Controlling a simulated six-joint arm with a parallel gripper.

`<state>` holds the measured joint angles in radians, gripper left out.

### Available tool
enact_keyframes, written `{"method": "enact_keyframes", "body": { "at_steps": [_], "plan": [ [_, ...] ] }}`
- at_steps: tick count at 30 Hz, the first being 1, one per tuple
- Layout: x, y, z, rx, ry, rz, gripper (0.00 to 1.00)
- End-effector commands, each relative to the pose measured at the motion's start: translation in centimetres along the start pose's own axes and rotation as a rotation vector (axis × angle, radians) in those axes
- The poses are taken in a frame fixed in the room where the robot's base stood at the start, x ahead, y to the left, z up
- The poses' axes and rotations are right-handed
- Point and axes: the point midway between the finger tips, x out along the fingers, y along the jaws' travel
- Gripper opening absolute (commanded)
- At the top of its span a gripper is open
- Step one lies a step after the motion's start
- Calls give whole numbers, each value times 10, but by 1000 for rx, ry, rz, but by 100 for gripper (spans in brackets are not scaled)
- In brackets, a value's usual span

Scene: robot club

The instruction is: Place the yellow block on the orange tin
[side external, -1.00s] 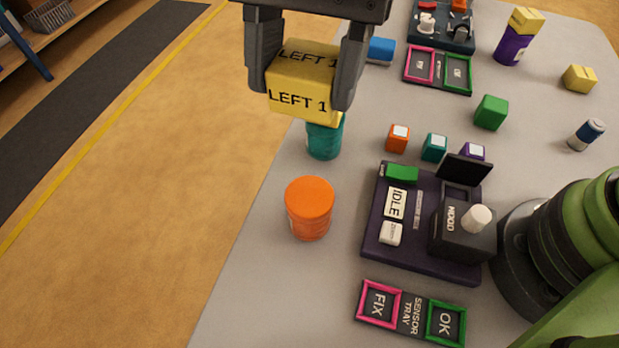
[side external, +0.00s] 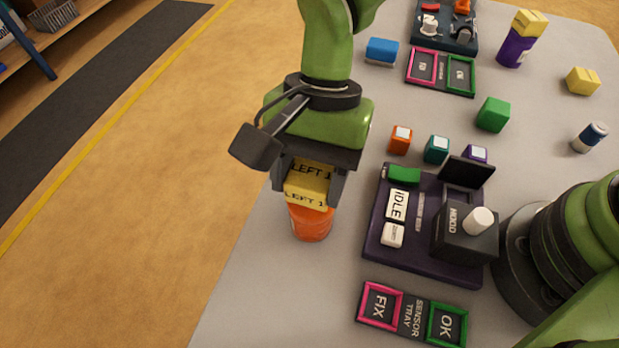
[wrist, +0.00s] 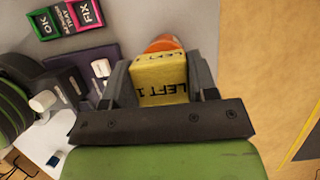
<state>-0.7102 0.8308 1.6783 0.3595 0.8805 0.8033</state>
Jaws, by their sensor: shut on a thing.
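The yellow block (side external: 307,187), marked "LEFT 1", is between the fingers of my gripper (side external: 311,188), which is shut on it. The orange tin (side external: 312,226) stands upright on the grey table, directly below the block in the side view. The block hides the tin's top, and I cannot tell whether the two touch. In the wrist view the block (wrist: 160,78) sits between both fingers (wrist: 160,85), with part of the orange tin (wrist: 163,43) showing beyond it.
A dark panel (side external: 376,255) marked "IDLE" and a sensor tray (side external: 412,317) lie to the right. Small orange (side external: 400,141), teal (side external: 436,150) and green (side external: 493,115) blocks stand behind. A purple tin (side external: 514,50) with yellow on top is farther back. The table's left edge is close by.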

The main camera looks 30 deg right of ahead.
Motion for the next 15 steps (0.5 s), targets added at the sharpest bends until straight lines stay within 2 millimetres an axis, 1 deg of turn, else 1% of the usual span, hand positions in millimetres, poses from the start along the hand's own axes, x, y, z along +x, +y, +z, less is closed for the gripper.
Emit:
{"method": "enact_keyframes", "body": {
  "at_steps": [1, 4, 15],
  "plan": [
    [7, 0, -3, 2, 0, 3, 28],
    [14, 0, -6, 1, 0, 0, 28],
    [17, 0, -7, 0, 0, 0, 28]
  ]
}}
